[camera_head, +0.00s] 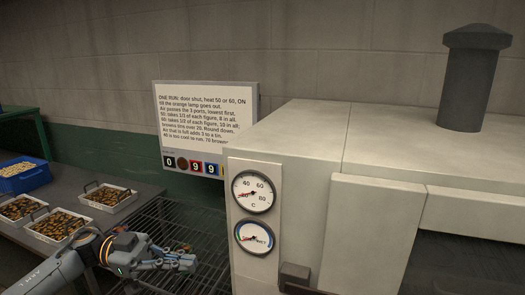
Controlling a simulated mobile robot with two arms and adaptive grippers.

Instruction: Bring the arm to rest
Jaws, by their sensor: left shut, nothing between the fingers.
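My left arm comes in from the lower left. My left gripper (186,262) is shut and empty. It shows in front of a dark wire rack (195,228), left of the large pale oven-like cabinet (290,140). I cannot tell whether it touches the rack. My right gripper is not in view.
The cabinet carries two round gauges (254,192) and a dark chimney (472,80). Trays of brown pieces (108,197) and a blue crate (22,178) stand on a grey table at the left. A sign (205,120) with text hangs behind.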

